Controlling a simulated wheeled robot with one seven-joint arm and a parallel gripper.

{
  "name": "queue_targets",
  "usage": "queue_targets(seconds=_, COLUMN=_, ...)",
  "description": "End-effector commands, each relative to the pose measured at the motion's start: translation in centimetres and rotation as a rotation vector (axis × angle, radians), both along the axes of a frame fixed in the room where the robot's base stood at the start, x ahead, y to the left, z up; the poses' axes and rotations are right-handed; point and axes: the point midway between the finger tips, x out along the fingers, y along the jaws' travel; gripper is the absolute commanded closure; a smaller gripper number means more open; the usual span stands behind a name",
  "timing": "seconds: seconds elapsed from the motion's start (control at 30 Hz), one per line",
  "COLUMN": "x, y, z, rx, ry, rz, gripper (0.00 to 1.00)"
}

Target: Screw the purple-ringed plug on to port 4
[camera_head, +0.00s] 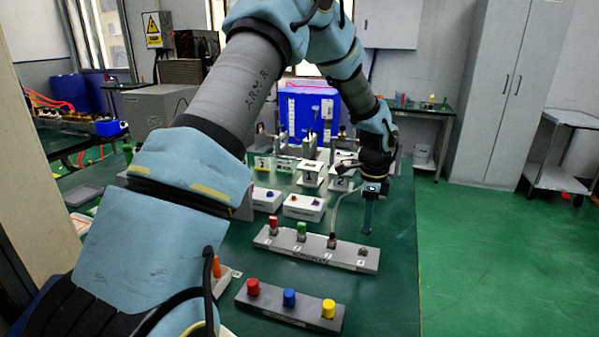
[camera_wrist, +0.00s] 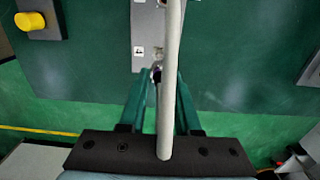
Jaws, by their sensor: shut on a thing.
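A grey strip (camera_head: 290,247) with a row of numbered ports lies on the green table; its end also shows in the wrist view (camera_wrist: 145,20). Port 4 (camera_head: 362,252) is at its right end and looks empty. My gripper (camera_head: 367,231) points down just behind and above that end. In the wrist view my gripper (camera_wrist: 157,77) is shut on a small plug (camera_wrist: 157,70) with a dark purple tint, mostly hidden by the fingers and a pale cable (camera_wrist: 170,60). I cannot tell whether the plug touches the strip.
Red (camera_head: 273,224) and green (camera_head: 302,229) plugs and a brownish one (camera_head: 332,240) with a cable stand on the strip. A dark block (camera_head: 270,307) with red, blue and yellow cylinders lies in front. White boxes (camera_head: 304,207) stand behind. The table is clear to the right.

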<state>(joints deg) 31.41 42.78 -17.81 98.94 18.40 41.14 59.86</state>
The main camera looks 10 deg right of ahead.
Motion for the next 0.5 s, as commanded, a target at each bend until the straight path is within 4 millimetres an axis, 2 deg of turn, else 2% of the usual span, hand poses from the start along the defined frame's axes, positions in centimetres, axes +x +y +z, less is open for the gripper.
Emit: queue_targets(seconds=0.5, x=0.0, y=0.0, z=-4.0, rx=0.0, ry=0.0, rz=0.022, gripper=1.0)
